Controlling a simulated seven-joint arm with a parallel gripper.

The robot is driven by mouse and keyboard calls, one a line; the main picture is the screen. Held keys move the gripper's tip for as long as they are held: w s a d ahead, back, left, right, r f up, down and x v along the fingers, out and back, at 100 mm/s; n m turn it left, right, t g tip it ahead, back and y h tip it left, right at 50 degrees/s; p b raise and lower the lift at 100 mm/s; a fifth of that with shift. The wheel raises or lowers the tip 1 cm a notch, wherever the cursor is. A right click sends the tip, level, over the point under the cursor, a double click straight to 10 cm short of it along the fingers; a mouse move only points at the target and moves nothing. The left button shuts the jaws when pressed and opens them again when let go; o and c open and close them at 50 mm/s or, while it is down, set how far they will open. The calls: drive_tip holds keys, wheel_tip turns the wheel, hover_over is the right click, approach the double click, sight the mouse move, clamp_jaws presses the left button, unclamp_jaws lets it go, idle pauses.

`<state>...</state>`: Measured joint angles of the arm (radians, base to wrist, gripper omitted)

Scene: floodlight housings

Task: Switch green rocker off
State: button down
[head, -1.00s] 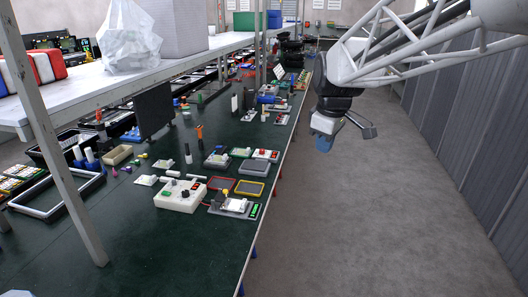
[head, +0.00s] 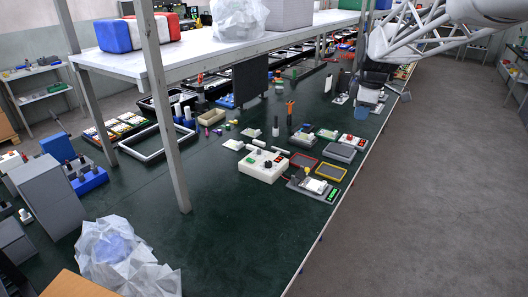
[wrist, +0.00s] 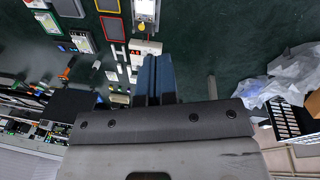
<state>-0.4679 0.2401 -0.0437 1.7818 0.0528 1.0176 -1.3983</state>
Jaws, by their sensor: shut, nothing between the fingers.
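A white control box (head: 263,165) with dark knobs and a red part sits on the green table, near the middle of the head view. A small green spot shows on its upper left, but it is too small to confirm as the green rocker or to read its position. My gripper (head: 362,114) has blue fingers and hangs at the table's right edge, well beyond the box and apart from it. In the wrist view, the blue fingers (wrist: 155,77) are together and empty, and they cover part of the white box (wrist: 145,47), whose red display shows.
Red- and yellow-framed trays (head: 303,160) and a device with a green display (head: 331,196) lie right of the box. A grey shelf post (head: 166,105) stands to its left. A crumpled plastic bag (head: 125,258) lies at the front left. The table's front middle is clear.

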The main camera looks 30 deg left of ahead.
drive_tip(key=w+a+f+n, duration=0.2)
drive_tip(key=a, duration=0.4)
drive_tip(key=w+a+f+n, duration=0.2)
drive_tip(key=a, duration=0.3)
drive_tip(key=n+g, duration=0.1)
drive_tip(key=n, duration=1)
hover_over(248, 159)
drive_tip(key=d, duration=0.2)
wheel_tip(248, 159, down, 17)
drive_tip(key=shift+s+d+f, duration=0.1)
drive_tip(key=shift+f, duration=0.05)
drive_tip(key=shift+a+f, duration=0.3)
drive_tip(key=shift+f, duration=2)
drive_tip(key=shift+a+f, duration=0.25)
drive_tip(key=shift+f, duration=2.05)
drive_tip(key=shift+a+f, duration=0.3)
drive_tip(key=shift+f, duration=2)
drive_tip(key=shift+f, duration=0.1)
